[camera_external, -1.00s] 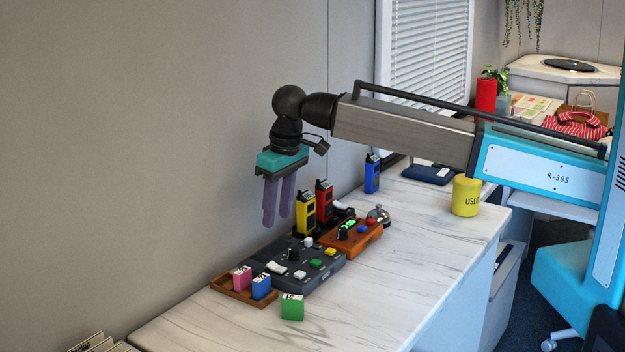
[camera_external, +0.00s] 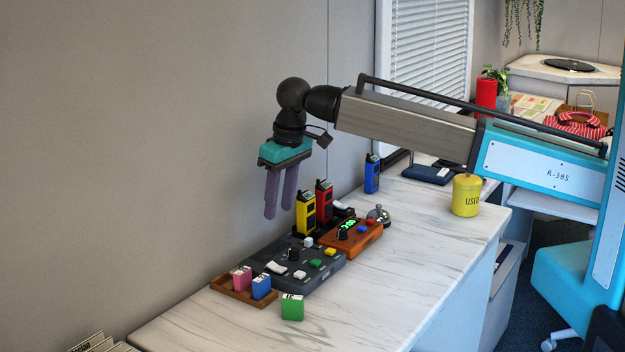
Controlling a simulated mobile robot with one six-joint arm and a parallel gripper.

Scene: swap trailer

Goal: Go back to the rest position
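My gripper (camera_external: 279,212) hangs from the arm with its two purple fingers pointing down. A gap shows between the fingers, and nothing is held between them. It is above the dark grey control panel (camera_external: 318,278) and beside the yellow handheld radio (camera_external: 306,214), apart from both in the picture. My arm reaches in from the right, over the marble-look counter.
An orange box (camera_external: 352,241), red radio (camera_external: 324,203), bell (camera_external: 379,215), blue radio (camera_external: 372,174) and yellow cup (camera_external: 466,196) stand on the counter. A wooden tray (camera_external: 228,291) holds pink and blue blocks; a green block (camera_external: 292,308) lies nearby. The counter's front is clear.

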